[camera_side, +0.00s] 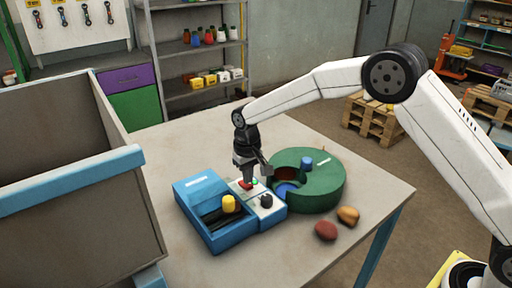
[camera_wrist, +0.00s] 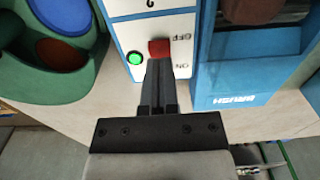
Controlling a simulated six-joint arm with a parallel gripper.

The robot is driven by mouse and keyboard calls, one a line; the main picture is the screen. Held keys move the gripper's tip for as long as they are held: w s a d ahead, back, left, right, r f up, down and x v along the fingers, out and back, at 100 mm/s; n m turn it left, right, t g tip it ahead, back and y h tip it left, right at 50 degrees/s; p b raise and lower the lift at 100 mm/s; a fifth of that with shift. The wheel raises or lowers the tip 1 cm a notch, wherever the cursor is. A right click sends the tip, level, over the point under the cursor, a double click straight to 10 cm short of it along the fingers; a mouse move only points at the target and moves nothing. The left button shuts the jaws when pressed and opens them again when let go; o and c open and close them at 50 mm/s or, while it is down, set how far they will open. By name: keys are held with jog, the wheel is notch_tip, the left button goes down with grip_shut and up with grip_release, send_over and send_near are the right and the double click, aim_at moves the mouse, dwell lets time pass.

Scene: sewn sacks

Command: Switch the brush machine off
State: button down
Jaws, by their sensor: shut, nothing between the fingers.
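The brush machine (camera_side: 196,188) is a blue open-topped box with dark contents and a yellow cylinder (camera_side: 229,204). A white switch panel (camera_wrist: 131,36) adjoins it. The panel carries a red switch (camera_wrist: 159,47) between the printed words OFF and ON, and a green lamp (camera_wrist: 134,58) that looks lit. The red switch also shows in the side view (camera_side: 246,185). My gripper (camera_wrist: 160,64) is shut and empty, pointing down, with its fingertips at the ON-side edge of the red switch. Whether they touch it I cannot tell. The fingers hide part of the panel.
A green round holder (camera_side: 325,188) with red and blue recesses stands close right of the panel. A black knob (camera_side: 266,200) is on the panel's front. A red lump (camera_side: 326,230) and an orange one (camera_side: 348,215) lie nearby. A large bin (camera_side: 130,158) stands at left.

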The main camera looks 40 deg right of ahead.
aim_at(252, 185)
jog(key=shift+f, duration=0.8)
dwell(0.6)
jog(key=shift+r, duration=3.55)
jog(key=shift+s+d, duration=0.4)
jog(key=shift+s, duration=0.05)
jog(key=s+d+f+t, duration=0.1)
jog(key=s+d, duration=0.4)
jog(key=s, duration=0.7)
jog(key=s+d+f+t, duration=0.1)
jog(key=s+d, duration=0.4)
jog(key=s, duration=0.8)
jog(key=shift+f+t, duration=0.15)
jog(key=shift+t, duration=0.15)
